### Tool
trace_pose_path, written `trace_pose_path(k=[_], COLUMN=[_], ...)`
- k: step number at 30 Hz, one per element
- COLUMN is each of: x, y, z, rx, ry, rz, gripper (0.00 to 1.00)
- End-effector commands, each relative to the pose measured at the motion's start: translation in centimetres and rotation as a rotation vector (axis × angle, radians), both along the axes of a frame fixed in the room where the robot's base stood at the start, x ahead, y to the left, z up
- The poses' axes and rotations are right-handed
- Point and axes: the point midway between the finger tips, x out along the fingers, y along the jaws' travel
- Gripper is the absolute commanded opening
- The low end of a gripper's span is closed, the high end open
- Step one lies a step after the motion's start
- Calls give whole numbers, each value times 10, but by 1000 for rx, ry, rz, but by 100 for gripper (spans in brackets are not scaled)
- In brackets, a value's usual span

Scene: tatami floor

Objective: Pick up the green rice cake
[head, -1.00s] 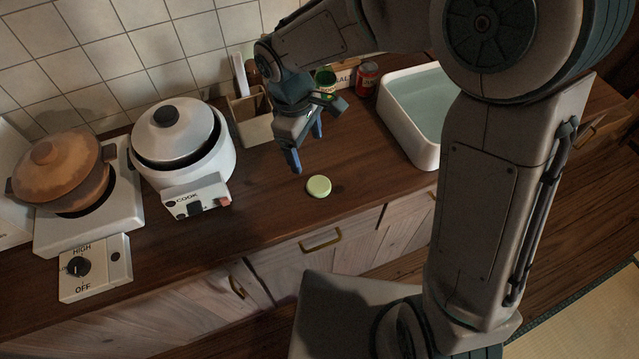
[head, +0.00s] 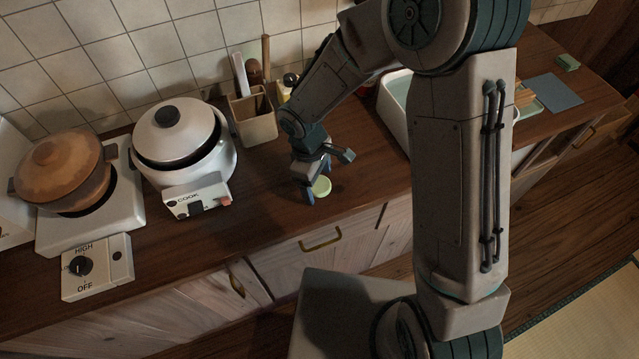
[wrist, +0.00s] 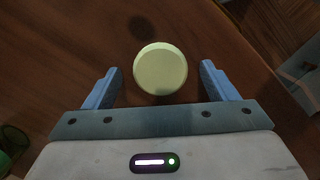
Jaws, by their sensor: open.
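The green rice cake (head: 322,187) is a small pale green disc lying flat on the dark wooden counter. In the head view my gripper (head: 316,190) is down at the counter beside it and partly covers its left side. In the wrist view the rice cake (wrist: 160,68) lies centred between the two blue fingers of my gripper (wrist: 160,85), near their tips. The fingers are open, with a gap on each side of the cake.
A white rice cooker (head: 184,145) and a clay pot (head: 62,172) on a stove stand to the left. A utensil holder (head: 253,118) is behind my gripper. A white sink basin (head: 392,118) is at the right. The counter's front edge is close to the cake.

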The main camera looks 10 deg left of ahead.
Motion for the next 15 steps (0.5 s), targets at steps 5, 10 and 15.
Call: trace_pose_path(k=[5,10,15], x=[0,0,0], y=[0,0,0], z=[0,0,0], rx=[0,0,0], ry=[0,0,0], rz=[0,0,0], gripper=[77,31,31])
